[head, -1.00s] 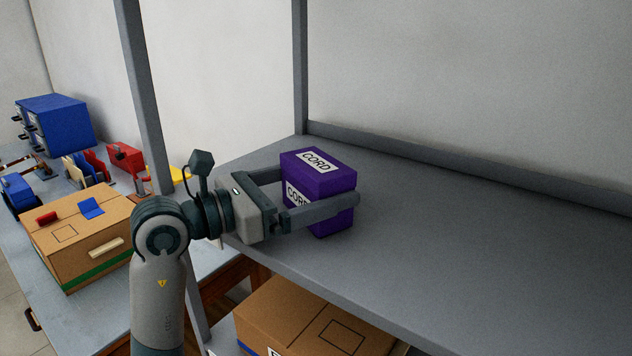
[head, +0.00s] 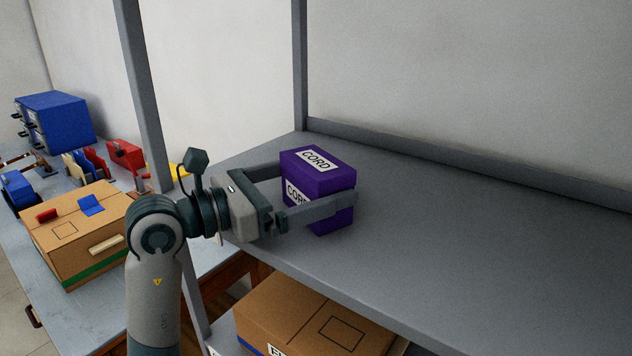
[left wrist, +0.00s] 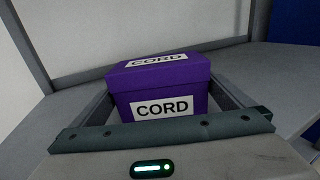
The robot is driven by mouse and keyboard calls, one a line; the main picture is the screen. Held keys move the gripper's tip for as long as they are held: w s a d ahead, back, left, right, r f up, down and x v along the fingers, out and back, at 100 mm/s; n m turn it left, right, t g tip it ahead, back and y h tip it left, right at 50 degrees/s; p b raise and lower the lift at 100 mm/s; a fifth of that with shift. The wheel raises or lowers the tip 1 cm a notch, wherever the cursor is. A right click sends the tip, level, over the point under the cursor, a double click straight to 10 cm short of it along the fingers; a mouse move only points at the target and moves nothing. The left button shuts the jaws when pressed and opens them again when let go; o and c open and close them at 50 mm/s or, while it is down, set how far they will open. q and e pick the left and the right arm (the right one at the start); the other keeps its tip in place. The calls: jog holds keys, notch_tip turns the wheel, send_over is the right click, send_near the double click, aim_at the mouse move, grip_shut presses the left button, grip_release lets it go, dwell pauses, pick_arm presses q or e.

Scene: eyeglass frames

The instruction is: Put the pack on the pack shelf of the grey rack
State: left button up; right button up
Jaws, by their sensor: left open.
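The pack is a purple box labelled CORD (head: 318,182). It stands upright on the upper shelf of the grey rack (head: 460,250), near the shelf's left end. My left gripper (head: 318,190) is open, with one finger on each side of the pack. In the left wrist view the pack (left wrist: 158,88) sits between the fingers, with a gap visible on the right side. The pack's underside is hidden. My right gripper is in no view.
A cardboard box (head: 310,318) sits on the level below. Rack posts (head: 145,95) rise at left and back. At left, a bench holds a carton (head: 85,240), blue drawers (head: 55,122) and small red and blue items. The shelf to the right is clear.

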aim_at(297, 188)
pick_arm(q)
jog(key=b+v, duration=0.1)
jog(key=v, duration=0.3)
jog(key=shift+f, duration=0.15)
jog(key=b+v, duration=0.1)
jog(key=v, duration=0.6)
jog(key=shift+s+a, duration=0.2)
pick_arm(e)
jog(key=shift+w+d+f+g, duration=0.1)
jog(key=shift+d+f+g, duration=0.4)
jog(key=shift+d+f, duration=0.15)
